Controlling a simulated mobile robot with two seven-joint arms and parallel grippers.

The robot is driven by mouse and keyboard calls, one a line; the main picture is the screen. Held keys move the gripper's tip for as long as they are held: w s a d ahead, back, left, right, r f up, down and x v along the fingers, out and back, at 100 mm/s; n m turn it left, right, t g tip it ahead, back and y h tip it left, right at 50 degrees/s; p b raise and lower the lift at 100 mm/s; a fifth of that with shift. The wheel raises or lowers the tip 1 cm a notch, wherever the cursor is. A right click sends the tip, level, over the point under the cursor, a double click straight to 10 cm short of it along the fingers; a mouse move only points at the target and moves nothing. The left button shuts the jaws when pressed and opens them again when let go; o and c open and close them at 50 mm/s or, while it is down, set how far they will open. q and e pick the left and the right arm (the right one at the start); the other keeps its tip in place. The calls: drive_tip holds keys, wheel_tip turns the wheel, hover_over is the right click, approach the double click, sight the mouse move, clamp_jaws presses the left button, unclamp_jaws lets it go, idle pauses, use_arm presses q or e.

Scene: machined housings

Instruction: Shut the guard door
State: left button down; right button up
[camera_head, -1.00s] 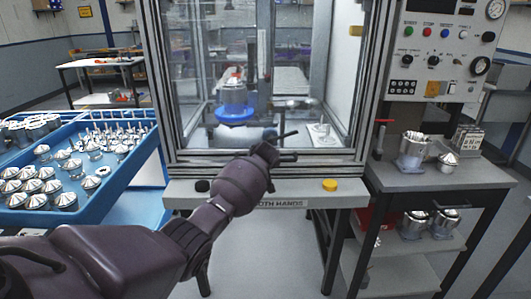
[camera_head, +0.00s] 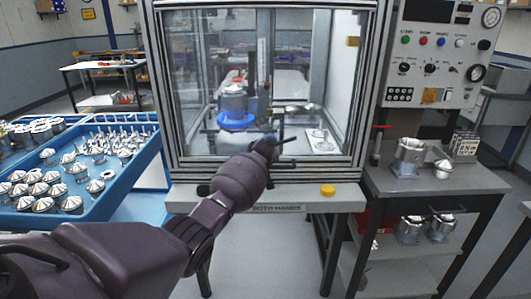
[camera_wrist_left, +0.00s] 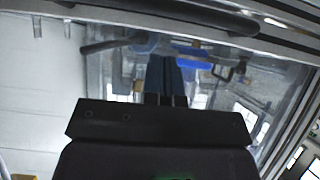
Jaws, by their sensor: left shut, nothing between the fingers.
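The guard door (camera_head: 225,60) is a clear pane in a grey metal frame on the front of the machine enclosure. It appears to cover the front opening; whether it is fully seated is hard to tell. My left gripper (camera_head: 274,142) is in front of the pane's lower part, shut and empty. A thin dark bar (camera_head: 295,139) lies beside its tip; contact cannot be told. In the left wrist view, the shut fingers (camera_wrist_left: 166,75) point towards the glass. A housing (camera_head: 234,102) on a blue fixture (camera_head: 238,121) shows through the pane. My right gripper is not in view.
A blue tray (camera_head: 100,207) of metal parts stands at the left. A control panel (camera_head: 432,70) is at the upper right, above a side bench (camera_head: 440,185) with housings. A ledge with a yellow button (camera_head: 327,190) runs below the door.

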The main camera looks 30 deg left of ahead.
use_arm(q)
drive_tip(key=v, duration=0.9)
drive_tip(key=shift+s+d+p, duration=0.2)
drive_tip(key=shift+s+p, duration=0.15)
drive_tip(key=shift+p, duration=0.1)
